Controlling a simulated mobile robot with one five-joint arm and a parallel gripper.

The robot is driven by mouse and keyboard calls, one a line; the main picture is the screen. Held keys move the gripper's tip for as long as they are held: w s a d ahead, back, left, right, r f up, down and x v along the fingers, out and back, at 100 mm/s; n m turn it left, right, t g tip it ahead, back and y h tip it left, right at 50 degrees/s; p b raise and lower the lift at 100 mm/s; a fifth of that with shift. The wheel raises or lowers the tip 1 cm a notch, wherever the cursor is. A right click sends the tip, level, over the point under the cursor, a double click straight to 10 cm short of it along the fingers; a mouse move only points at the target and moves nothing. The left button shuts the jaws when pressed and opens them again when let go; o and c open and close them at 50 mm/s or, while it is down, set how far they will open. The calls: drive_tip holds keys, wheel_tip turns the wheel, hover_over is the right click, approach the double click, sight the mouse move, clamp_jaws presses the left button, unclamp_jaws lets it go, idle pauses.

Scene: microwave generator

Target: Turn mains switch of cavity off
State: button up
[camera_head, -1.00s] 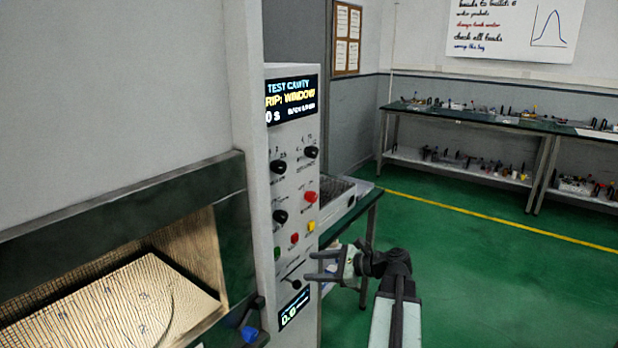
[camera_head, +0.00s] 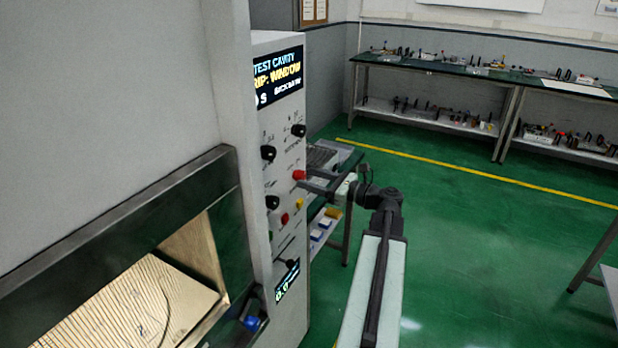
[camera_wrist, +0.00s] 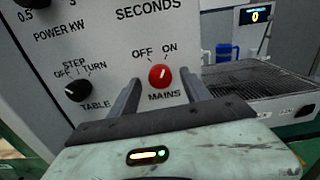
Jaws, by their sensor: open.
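The red mains switch (camera_wrist: 160,76) is a round knob on the cavity's front panel, labelled MAINS, with OFF at upper left and ON at upper right. Its white mark leans up and right, toward ON. It also shows in the head view (camera_head: 299,175). My gripper (camera_wrist: 160,79) is open, with one finger on each side of the knob in the wrist view. In the head view my gripper (camera_head: 308,181) is at the panel beside the knob. I cannot tell whether the fingers touch it or how far they reach around it.
A black table knob (camera_wrist: 78,90) sits left of the mains switch. The panel (camera_head: 287,133) also carries several black knobs and small coloured buttons. A bench with a mesh-topped unit (camera_wrist: 255,88) stands to the right. The open cavity (camera_head: 140,300) is at lower left. Green floor (camera_head: 470,230) lies clear to the right.

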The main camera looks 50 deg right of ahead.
drive_tip(key=shift+w+a, duration=0.2)
drive_tip(key=shift+w, duration=0.5)
drive_tip(key=c, duration=1.2)
drive_tip(key=shift+d, duration=0.2)
clamp_jaws()
drive_tip(key=shift+a, duration=0.15)
drive_tip(key=n, duration=0.6)
drive_tip(key=shift+a+n, duration=0.1)
drive_tip(key=shift+n, duration=0.2)
drive_tip(key=n, duration=0.5)
drive_tip(key=shift+n, duration=0.3)
